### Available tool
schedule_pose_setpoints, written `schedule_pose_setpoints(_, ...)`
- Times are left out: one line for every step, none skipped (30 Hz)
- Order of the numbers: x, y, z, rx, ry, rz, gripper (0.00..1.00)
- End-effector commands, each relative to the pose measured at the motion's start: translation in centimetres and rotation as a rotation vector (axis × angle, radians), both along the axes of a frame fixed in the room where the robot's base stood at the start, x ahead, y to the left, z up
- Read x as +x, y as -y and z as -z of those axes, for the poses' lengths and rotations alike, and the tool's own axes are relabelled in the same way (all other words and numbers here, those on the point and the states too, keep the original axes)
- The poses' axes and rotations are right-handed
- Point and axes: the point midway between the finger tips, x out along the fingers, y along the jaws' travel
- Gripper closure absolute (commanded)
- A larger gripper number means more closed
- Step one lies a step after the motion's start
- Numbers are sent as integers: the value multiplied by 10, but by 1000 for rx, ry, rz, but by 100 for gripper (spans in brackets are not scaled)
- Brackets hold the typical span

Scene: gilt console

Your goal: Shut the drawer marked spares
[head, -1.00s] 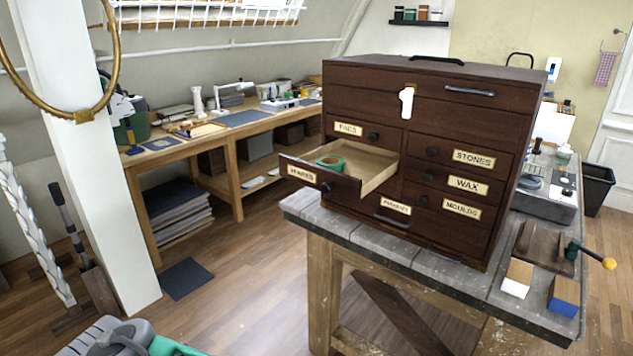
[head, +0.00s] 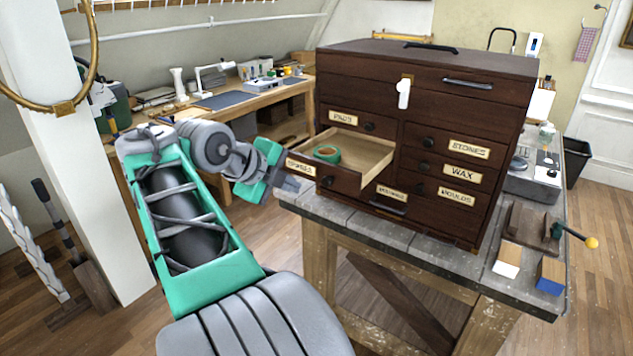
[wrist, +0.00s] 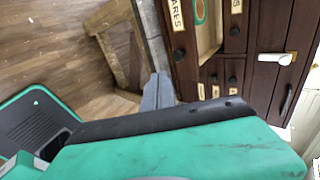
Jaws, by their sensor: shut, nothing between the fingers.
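The drawer marked spares (head: 345,178) stands pulled out of the dark wooden chest (head: 420,90), in the left column below the drawer marked pads. Its label is partly hard to read in the head view; the wrist view shows the label ending "ARES" (wrist: 176,14) and a round dark knob. A green tape roll (head: 327,154) lies inside the open drawer. My gripper (head: 296,186) is shut and empty, just left of and slightly below the drawer front. In the wrist view its fingertips (wrist: 157,88) point toward the chest, apart from the drawer front.
The chest stands on a worn workbench (head: 400,236). The other drawers, such as wax (head: 462,173) and stones, look shut. A white hook-shaped piece (head: 403,94) is on the chest front.

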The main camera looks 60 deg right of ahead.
Motion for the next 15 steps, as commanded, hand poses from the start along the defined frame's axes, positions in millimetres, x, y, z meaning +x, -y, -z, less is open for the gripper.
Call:
schedule_pose_setpoints(-3,8,6,1,-4,3,100)
schedule_pose_setpoints(-5,13,10,1,-4,5,100)
schedule_pose_setpoints(-6,19,16,3,-4,3,100)
schedule_pose_setpoints(-7,24,20,2,-4,3,100)
schedule_pose_setpoints(-7,29,24,1,-5,2,100)
schedule_pose_setpoints(-9,35,31,3,-4,2,100)
schedule_pose_setpoints(-9,40,34,3,-4,1,100)
schedule_pose_setpoints(-10,45,39,2,-5,-1,100)
schedule_pose_setpoints(-11,52,45,4,-4,0,100)
schedule_pose_setpoints(-12,56,48,3,-4,-1,100)
schedule_pose_setpoints(-13,63,44,1,-2,-1,100)
schedule_pose_setpoints(-14,70,43,1,-2,-1,100)
schedule_pose_setpoints(-15,74,43,2,-2,-1,100)
schedule_pose_setpoints(-15,78,43,2,-2,-2,100)
schedule_pose_setpoints(-16,83,43,1,-1,-3,100)
